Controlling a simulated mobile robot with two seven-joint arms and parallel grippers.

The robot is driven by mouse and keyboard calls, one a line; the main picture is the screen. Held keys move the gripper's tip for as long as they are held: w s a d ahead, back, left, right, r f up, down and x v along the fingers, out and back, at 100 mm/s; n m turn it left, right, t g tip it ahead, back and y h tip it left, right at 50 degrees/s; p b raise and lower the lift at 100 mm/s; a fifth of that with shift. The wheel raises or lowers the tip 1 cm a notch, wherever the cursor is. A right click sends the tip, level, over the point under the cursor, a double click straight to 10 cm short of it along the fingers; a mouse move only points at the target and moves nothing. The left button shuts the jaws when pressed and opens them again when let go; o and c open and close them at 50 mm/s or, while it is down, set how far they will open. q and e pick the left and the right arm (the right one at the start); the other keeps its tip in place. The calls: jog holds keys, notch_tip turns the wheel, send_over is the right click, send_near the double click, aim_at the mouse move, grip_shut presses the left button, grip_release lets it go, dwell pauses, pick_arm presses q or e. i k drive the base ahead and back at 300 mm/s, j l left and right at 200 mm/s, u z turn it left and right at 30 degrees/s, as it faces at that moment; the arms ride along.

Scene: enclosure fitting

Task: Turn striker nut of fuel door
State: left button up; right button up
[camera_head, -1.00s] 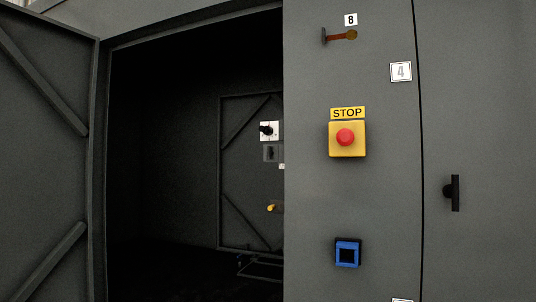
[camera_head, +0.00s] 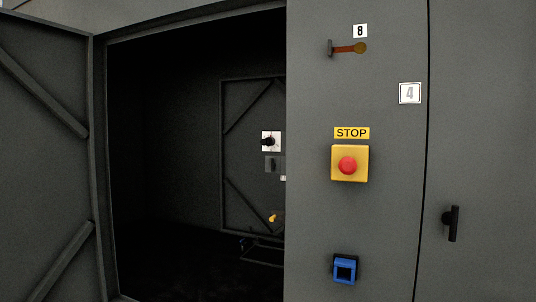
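No part clearly marked as a striker nut or fuel door shows. An inner door panel (camera_head: 250,110) with diagonal braces stands inside the dark open enclosure, partly hidden by the grey front panel at its right. It carries a white plate with a black rotary knob (camera_head: 269,141), a small dark grey fitting (camera_head: 272,165) below it, and a small yellow part (camera_head: 272,218) low down. Neither of my grippers is in view.
A large braced door (camera_head: 45,150) stands open at the left. The front panel bears an orange lever (camera_head: 348,48), a red stop button (camera_head: 347,165) on a yellow box, and a blue square fitting (camera_head: 344,269). A black handle (camera_head: 453,223) is at the far right.

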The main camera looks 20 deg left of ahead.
aim_at(271, 163)
jog(key=i+l, duration=0.1)
jog(key=i, duration=0.45)
jog(key=i+l+u, duration=0.15)
jog(key=i, duration=0.35)
